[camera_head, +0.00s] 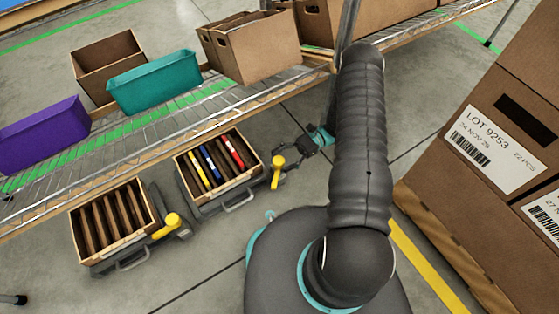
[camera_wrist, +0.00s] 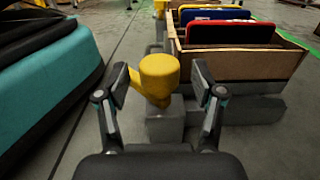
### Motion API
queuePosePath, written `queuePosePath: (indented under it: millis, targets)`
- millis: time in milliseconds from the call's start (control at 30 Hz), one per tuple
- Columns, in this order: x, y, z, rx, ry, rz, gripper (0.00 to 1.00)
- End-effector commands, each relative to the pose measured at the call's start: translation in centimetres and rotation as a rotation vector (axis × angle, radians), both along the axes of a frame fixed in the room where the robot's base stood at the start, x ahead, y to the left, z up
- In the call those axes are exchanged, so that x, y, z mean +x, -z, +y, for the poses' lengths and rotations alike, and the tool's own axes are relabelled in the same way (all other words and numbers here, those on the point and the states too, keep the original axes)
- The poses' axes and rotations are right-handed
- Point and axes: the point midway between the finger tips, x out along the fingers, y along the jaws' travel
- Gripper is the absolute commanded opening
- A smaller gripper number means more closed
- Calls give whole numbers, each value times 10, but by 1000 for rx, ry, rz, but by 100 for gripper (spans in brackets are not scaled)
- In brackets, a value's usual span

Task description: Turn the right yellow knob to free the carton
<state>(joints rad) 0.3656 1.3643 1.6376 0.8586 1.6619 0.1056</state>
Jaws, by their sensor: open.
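The right yellow knob (camera_head: 277,168) stands at the right corner of the right carton (camera_head: 217,184). In the wrist view this knob (camera_wrist: 159,80) is upright on a grey block, with a yellow lever reaching to its left. My gripper (camera_head: 306,146) is just right of and behind the knob in the head view. In the wrist view my gripper (camera_wrist: 158,88) is open, a finger on either side of the knob with gaps. The carton (camera_wrist: 240,67) holds red, blue and yellow upright pieces there.
A second carton (camera_head: 112,221) with brown dividers and its own yellow knob (camera_head: 169,225) sits to the left. A wire shelf (camera_head: 150,130) with bins runs behind. Stacked large boxes (camera_head: 500,130) stand at right.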

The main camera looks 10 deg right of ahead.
Motion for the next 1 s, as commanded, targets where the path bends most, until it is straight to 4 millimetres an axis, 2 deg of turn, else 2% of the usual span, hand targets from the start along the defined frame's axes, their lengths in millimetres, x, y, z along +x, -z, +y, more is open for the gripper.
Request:
queuePosePath:
  millis: [300, 500, 700, 1000]
  targets:
    - [22, 1, -60, 0, 2, -3, 68]
    - [31, 1, -86, 0, 0, -2, 68]
    - [35, 0, -95, -1, -1, 0, 68]
    - [35, 0, -96, -1, -2, 0, 68]
